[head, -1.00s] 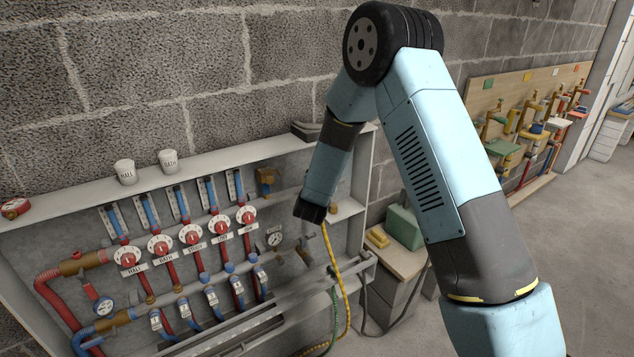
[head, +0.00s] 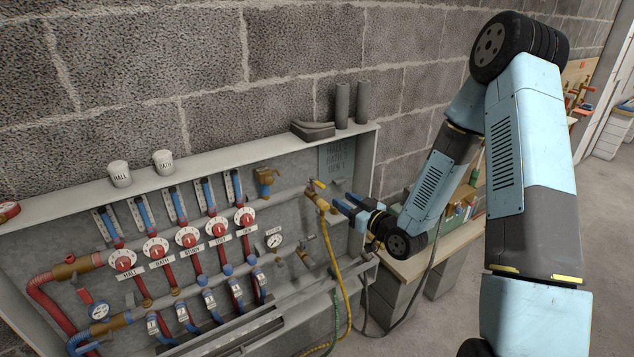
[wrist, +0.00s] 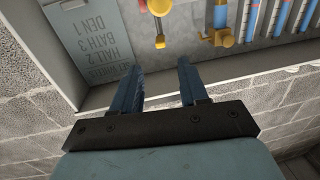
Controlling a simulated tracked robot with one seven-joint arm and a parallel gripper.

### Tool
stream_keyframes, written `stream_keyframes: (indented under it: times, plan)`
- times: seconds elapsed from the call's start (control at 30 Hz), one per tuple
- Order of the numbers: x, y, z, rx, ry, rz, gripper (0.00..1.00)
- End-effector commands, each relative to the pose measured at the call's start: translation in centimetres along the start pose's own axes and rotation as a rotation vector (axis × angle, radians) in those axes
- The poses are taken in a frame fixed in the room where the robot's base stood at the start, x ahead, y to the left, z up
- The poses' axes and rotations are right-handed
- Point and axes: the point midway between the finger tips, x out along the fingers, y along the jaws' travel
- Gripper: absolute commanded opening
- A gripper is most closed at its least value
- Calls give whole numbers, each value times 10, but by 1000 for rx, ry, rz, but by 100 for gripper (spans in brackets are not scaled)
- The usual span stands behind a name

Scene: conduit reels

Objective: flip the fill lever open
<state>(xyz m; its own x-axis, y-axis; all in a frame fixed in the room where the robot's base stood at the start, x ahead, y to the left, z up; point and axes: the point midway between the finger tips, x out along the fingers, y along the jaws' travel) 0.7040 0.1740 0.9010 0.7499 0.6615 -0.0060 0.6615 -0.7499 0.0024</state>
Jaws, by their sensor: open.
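The fill valve is a brass body (head: 318,200) at the right end of the upper pipe, with a yellow hose hanging below it. A small yellow lever (head: 320,184) shows at its top. In the upside-down wrist view, a yellow round-ended part (wrist: 160,42), likely this lever, lies just beyond and between my fingertips. My gripper (head: 345,204) is open and empty, reaching in from the right with its blue fingers pointing at the valve. The fingers (wrist: 160,70) appear apart from the lever; the exact gap cannot be told.
A grey label plate (wrist: 95,55) hangs close beside the valve. A brass fitting (head: 265,180), red dials (head: 187,237) and a gauge (head: 275,240) are to the left. The cabinet's side wall (head: 364,175) stands near my gripper. Two dark tubes (head: 352,105) stand on top.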

Motion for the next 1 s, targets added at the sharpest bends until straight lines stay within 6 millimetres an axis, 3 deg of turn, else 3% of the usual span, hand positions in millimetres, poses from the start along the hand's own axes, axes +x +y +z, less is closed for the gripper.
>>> stream_keyframes:
  times: [0.23,0.7,1.0]
  plan:
    - [15,1,-1,3,8,-6,44]
    - [95,2,-1,3,7,-2,44]
    - [129,2,-1,3,6,-1,44]
